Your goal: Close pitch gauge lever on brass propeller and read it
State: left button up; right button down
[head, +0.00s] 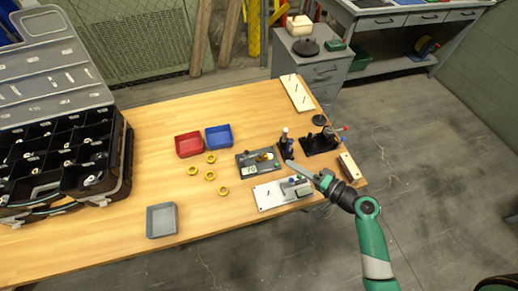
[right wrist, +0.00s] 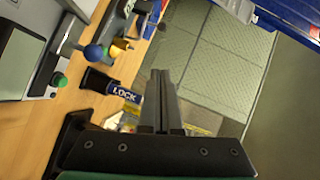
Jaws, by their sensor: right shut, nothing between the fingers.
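In the head view a small brass piece (head: 263,156), likely the propeller, sits on a dark plate (head: 244,161) at the table's middle right. Brass also shows beside a blue ball (right wrist: 93,52) in the right wrist view (right wrist: 120,46). A dark post marked LOCK (right wrist: 122,91) stands left of my fingers there; I cannot tell for certain whether it is the gauge lever. No gauge reading is legible. My left gripper is not in view.
A white plate with a grey device (head: 268,196) lies just in front of the gripper. A black fixture (head: 318,143) and an upright black post (head: 286,148) stand close behind. Red (head: 189,145) and blue (head: 218,137) trays and several brass rings lie left.

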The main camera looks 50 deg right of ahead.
jog(key=shift+a, duration=0.25)
jog(key=w, duration=0.3)
jog(key=w+f+b, duration=0.1)
jog(key=w, duration=0.2)
jog(key=w+f+b, duration=0.1)
jog(key=w, duration=0.2)
jog(key=shift+w, duration=0.1)
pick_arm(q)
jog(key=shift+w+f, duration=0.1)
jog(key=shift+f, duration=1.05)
pick_arm(e)
jog(key=shift+w+a+f, duration=0.3)
jog(key=shift+w+a, duration=0.4)
jog(key=shift+w, duration=0.15)
jog(key=shift+w+a+f, duration=0.25)
jog(key=shift+w+a, duration=0.4)
jog(key=shift+w, duration=0.15)
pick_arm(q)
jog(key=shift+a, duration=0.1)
